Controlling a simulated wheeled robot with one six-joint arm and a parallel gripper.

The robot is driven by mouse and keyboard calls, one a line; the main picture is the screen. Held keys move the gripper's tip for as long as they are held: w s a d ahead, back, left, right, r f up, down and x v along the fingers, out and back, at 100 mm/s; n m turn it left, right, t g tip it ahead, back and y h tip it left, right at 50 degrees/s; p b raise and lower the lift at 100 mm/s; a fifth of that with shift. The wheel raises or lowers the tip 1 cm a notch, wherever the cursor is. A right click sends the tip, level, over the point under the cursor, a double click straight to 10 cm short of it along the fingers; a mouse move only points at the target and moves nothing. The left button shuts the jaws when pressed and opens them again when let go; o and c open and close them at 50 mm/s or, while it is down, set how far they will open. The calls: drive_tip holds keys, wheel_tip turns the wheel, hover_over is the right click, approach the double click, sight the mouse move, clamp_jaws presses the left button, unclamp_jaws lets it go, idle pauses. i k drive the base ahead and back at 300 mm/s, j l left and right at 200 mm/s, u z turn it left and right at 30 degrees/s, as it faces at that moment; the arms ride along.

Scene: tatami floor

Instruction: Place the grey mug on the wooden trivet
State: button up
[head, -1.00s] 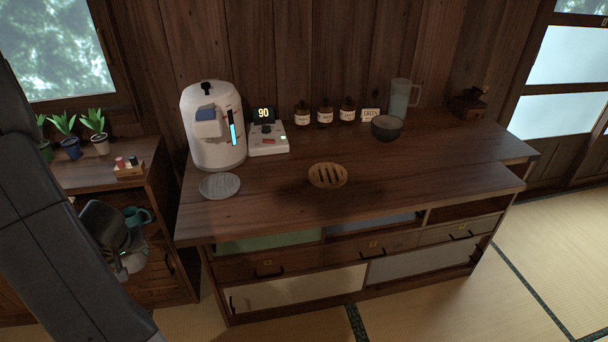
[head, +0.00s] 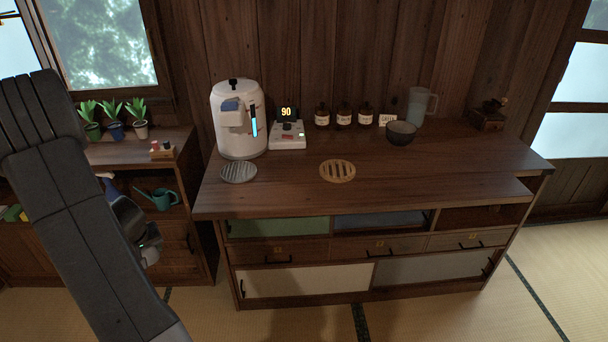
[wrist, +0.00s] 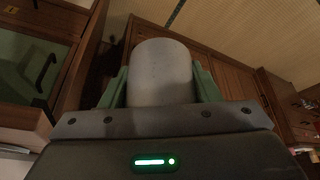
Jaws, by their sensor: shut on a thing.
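The round slatted wooden trivet (head: 337,171) lies bare on the counter, near its middle. In the wrist view the grey mug (wrist: 162,72) is between the two green-grey fingers of my gripper (wrist: 160,85), which is shut on it. In the head view my gripper (head: 140,240) is low at the left, in front of the side shelf and below the counter top, mostly hidden behind my arm. Only a small pale part of the mug (head: 150,256) shows there.
A round grey coaster (head: 238,172) lies left of the trivet, below the white water dispenser (head: 238,120). A dark bowl (head: 401,133), a glass pitcher (head: 420,106) and several brown jars (head: 344,116) stand at the back. The counter (head: 440,180) right of the trivet is clear.

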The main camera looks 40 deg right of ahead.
sight(336, 166)
drive_tip(key=k+z, duration=0.1)
drive_tip(key=z, duration=0.25)
drive_tip(key=k+z, duration=0.15)
drive_tip(key=z, duration=0.2)
drive_tip(key=j+z, duration=0.1)
drive_tip(key=z, duration=0.4)
drive_tip(key=j+z, duration=0.15)
drive_tip(key=z, duration=0.35)
